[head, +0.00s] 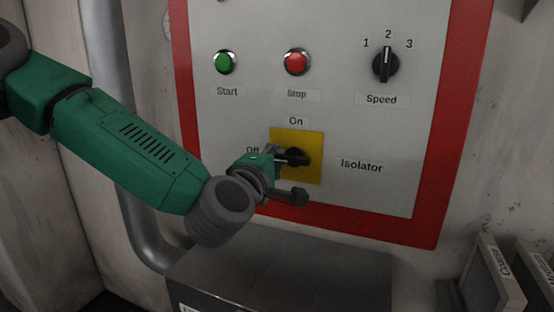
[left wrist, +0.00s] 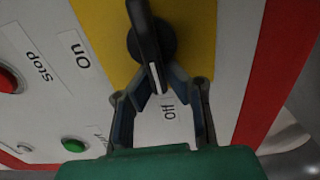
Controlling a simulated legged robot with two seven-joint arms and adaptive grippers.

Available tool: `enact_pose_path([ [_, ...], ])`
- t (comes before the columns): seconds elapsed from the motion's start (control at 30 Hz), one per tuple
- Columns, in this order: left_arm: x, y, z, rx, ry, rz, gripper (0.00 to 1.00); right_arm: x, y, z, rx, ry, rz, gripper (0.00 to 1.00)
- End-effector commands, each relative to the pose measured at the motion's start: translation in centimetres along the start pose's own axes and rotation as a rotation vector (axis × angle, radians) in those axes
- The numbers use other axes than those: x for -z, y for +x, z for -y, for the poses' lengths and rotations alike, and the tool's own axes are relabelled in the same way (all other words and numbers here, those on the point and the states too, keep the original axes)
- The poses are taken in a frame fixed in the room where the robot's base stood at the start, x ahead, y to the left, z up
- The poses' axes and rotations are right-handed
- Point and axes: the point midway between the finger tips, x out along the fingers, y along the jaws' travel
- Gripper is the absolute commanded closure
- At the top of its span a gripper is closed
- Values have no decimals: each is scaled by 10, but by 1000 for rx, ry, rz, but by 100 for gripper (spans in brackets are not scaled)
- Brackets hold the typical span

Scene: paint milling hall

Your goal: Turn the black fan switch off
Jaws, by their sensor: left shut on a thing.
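The black switch (head: 297,157) is a rotary handle on a yellow plate (head: 311,139), labelled "Isolator" at its right. "On" (head: 296,121) stands above the plate and "Off" (head: 252,150) at its left. My left gripper (head: 279,158) is shut on the handle's end nearer "Off". In the left wrist view the black handle (left wrist: 145,32) runs from its round hub toward the "Off" label (left wrist: 167,112), with the fingertips (left wrist: 158,84) on either side of its end. In the head view, my gripper hides part of the handle. My right gripper is not in view.
The grey panel has a red border (head: 436,190). Above are a green Start button (head: 225,62), a red Stop button (head: 296,62) and a black Speed knob (head: 385,65). A grey box (head: 290,275) stands below; a pipe (head: 103,70) runs at left.

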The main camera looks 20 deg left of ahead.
Motion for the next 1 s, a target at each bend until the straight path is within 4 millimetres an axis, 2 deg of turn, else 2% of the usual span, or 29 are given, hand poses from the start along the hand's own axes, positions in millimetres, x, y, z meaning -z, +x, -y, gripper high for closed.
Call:
enact_pose_path([
  [0.03,-3,-3,10,23,3,11,100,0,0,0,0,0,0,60],
  [0.07,-3,-3,10,23,3,11,100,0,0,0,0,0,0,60],
  [0.1,-3,-3,10,23,3,11,77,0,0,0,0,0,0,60],
  [0.13,-3,-3,9,22,3,12,68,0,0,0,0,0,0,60],
  [0.47,-2,-4,4,11,1,8,68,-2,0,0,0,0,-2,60],
  [0.57,-2,-15,5,12,1,10,68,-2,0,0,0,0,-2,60],
  [0.8,-1,-56,6,15,1,11,68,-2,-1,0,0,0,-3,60],
  [1.0,0,-74,7,16,0,10,68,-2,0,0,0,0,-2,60],
])
